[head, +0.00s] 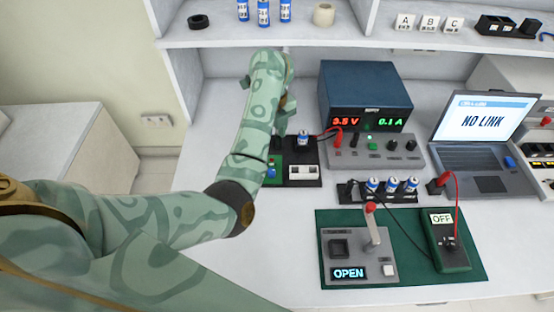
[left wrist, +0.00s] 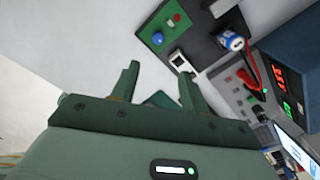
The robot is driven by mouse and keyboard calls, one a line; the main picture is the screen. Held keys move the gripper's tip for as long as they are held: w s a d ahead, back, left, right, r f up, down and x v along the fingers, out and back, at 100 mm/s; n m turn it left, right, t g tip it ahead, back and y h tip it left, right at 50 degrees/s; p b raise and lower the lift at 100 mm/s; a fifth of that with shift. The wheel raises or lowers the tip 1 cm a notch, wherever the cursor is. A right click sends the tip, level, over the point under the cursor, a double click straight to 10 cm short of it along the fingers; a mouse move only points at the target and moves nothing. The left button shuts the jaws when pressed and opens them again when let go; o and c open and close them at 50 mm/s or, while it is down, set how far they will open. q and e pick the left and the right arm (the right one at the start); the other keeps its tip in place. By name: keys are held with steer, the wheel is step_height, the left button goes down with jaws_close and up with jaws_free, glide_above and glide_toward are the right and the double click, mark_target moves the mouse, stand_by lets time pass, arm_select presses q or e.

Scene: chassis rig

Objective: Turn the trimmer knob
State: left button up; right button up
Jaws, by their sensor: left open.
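A small round blue knob, which looks like the trimmer knob (left wrist: 157,39), sits on a dark board (left wrist: 180,22) in the left wrist view. The board also carries a red part, a white-framed window and a blue-and-white can. In the head view the board (head: 312,183) lies on the bench, and my left forearm hides part of its left side. My left gripper (left wrist: 159,72) is open and empty, with both fingers apart. The knob appears ahead of the gap between the fingertips, and no finger touches it. The head view shows the gripper (head: 286,108) partly hidden. My right gripper is out of view.
A blue power supply (head: 366,92) reading 3.5 V and 0.1 A stands right of the board. A laptop (head: 480,125) shows NO LINK. A green mat (head: 400,282) holds a box reading OPEN and a meter reading OFF. A shelf (head: 220,36) runs above.

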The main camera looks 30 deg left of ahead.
arm_select(q)
steer(key=b, duration=0.3)
glide_above(272, 170)
step_height(272, 170, down, 6)
step_height(272, 170, down, 9)
steer(key=b, duration=0.4)
steer(key=shift+r, duration=0.15)
steer(key=shift+f+b, duration=0.3)
steer(key=shift+f, duration=0.25)
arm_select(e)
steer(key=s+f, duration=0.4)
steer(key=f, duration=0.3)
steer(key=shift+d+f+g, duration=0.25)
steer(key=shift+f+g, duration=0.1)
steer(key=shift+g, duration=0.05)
